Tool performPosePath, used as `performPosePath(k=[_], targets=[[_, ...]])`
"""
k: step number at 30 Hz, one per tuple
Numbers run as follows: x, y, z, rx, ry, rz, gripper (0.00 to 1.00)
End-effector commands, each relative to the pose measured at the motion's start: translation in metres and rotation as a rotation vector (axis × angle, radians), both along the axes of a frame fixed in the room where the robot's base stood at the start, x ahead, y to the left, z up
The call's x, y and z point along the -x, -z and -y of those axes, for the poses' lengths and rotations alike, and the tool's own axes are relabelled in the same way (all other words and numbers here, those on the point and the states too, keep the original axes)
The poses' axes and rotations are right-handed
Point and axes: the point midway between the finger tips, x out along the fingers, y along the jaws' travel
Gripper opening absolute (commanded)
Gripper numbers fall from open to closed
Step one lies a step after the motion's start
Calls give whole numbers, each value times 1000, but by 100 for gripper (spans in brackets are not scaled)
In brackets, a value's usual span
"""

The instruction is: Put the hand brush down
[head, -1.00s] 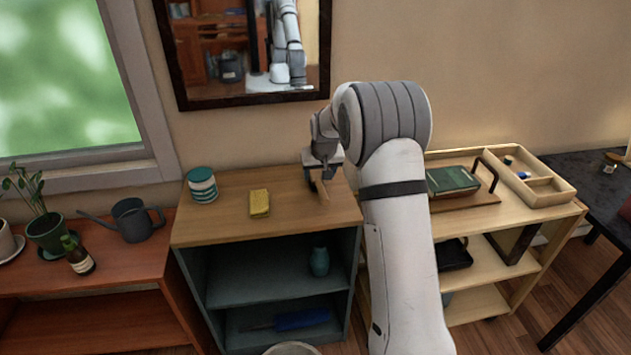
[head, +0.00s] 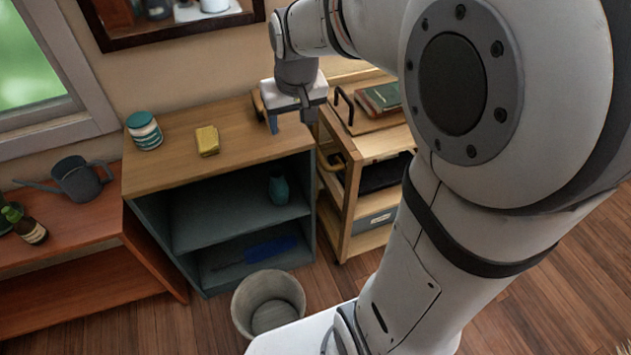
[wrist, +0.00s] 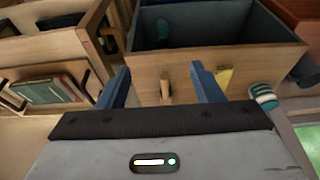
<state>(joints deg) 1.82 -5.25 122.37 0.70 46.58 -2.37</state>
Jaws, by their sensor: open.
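My gripper (head: 289,120) is open above the right end of the cabinet's wooden top (head: 178,165). In the wrist view its two blue fingers (wrist: 160,70) stand apart. A short light-wood piece, which looks like the hand brush (wrist: 166,84), shows between them at the cabinet top, with a gap on each side. I cannot tell how it rests or see its bristles. In the head view my gripper hides most of it; a brown bit (head: 258,104) shows to the left.
A yellow sponge (head: 207,140) and a striped jar (head: 145,131) stand left on the top. A trolley (head: 345,190) with a green book (head: 380,98) is at right. A blue long-handled item (head: 270,248) lies on the low shelf. A bin (head: 268,303) stands in front.

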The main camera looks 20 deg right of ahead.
Motion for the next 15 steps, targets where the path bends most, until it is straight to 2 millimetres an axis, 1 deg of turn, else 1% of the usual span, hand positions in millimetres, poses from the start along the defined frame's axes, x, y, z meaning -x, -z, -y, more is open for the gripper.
performPosePath(k=[1, 3, 6, 9, 10, 11, 12, 15], targets=[[30, -1, 0, 0, 1, -7, 60], [66, 3, 0, 1, 1, -23, 60], [109, 11, 0, 1, 1, -43, 60], [138, 19, 0, 1, 1, -58, 60], [145, 21, 0, 1, 1, -62, 60], [150, 23, -8, 1, 0, -65, 60], [155, 24, -11, 1, -1, -68, 60], [161, 27, -11, 1, -1, -72, 60]])
